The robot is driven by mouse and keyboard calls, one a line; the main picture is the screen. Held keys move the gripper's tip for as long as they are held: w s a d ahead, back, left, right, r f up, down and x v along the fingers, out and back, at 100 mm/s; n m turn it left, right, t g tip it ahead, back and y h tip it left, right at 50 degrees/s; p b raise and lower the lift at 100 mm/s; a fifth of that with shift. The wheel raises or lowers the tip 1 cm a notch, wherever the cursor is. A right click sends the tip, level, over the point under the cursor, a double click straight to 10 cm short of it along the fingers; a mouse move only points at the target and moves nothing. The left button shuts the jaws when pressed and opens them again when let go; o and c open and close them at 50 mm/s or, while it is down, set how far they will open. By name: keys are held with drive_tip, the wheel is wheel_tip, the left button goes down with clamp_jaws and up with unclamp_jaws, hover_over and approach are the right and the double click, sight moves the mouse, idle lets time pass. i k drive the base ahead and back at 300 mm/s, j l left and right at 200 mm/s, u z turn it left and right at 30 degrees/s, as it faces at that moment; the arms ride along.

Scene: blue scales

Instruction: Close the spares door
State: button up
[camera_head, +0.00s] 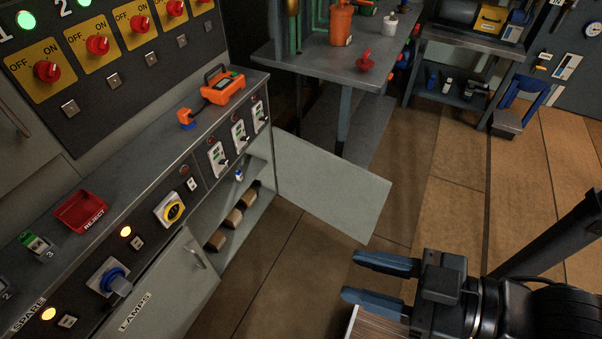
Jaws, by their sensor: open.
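An open grey door (330,186) swings out from the right end of the cabinet below the control console. I take it as the spares door; no label shows on its visible face. The open compartment (255,212) behind it shows shelves with several brown blocks (233,217) and a small blue-and-white item. My gripper (365,280) is at the lower right, to the right of and nearer than the door. Its two blue fingers point left and are apart, with nothing between them. It appears clear of the door.
A shut door labelled LAMPS (165,290) is left of the opening. The console top (140,160) holds a red REJECT tray (82,211) and an orange meter (222,86). A workbench (330,62) stands behind the door. Wooden floor (450,200) is free to the right.

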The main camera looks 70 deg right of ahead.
sight(351, 198)
drive_tip(key=k+l+u, duration=0.1)
drive_tip(key=l, duration=0.55)
drive_tip(key=k+l+u, duration=0.15)
drive_tip(key=l, duration=0.5)
drive_tip(key=k+l+u, duration=0.1)
drive_tip(key=l, duration=0.55)
drive_tip(key=k+l+u, duration=0.15)
drive_tip(key=l, duration=0.45)
drive_tip(key=k+l+u, duration=0.1)
drive_tip(key=k+l, duration=0.2)
drive_tip(key=l, duration=0.3)
drive_tip(key=k+l+u, duration=0.1)
drive_tip(key=k+l, duration=0.15)
drive_tip(key=l, duration=0.3)
drive_tip(key=k+l+u, duration=0.15)
drive_tip(key=l, duration=0.4)
drive_tip(key=k+l+u, duration=0.1)
drive_tip(key=k+l, duration=0.3)
drive_tip(key=l, duration=0.15)
drive_tip(key=i+j+u, duration=0.15)
drive_tip(key=k+j, duration=0.05)
